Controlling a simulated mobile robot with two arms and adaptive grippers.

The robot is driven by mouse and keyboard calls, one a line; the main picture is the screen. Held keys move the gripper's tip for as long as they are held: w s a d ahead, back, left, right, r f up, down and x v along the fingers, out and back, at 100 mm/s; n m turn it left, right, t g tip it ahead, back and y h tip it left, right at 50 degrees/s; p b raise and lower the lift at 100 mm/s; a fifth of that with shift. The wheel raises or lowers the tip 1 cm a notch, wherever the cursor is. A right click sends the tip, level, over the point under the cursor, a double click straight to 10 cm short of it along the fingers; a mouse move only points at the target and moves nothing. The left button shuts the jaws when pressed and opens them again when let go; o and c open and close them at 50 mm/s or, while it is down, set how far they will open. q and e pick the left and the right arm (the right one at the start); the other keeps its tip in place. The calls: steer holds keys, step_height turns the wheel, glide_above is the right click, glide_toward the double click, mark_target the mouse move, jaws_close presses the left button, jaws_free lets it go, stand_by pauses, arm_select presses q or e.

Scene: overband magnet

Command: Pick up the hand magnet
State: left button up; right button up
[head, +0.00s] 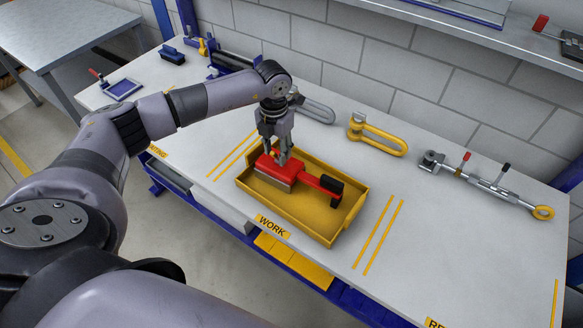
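The hand magnet (307,179) is a red block with a grey lower plate and a black-ended handle pointing right. It is in the shallow yellow tray (336,237) marked by the WORK label. My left gripper (276,160) points down at the red block, with its fingertips at the block's top. Whether the fingers are closed on it, and whether the magnet touches the tray floor, I cannot tell. The fingers hide part of the block. My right gripper is not in view.
A grey shackle (317,112), a yellow shackle (380,137) and a turnbuckle-like rod (487,184) lie along the back of the white bench (420,230). A brick wall and shelf stand behind. The bench right of the tray is clear.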

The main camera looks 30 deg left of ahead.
arm_select(q)
steer(key=shift+f, duration=1.1)
jaws_close()
steer(key=shift+w+r, duration=0.1)
steer(key=shift+r, duration=0.05)
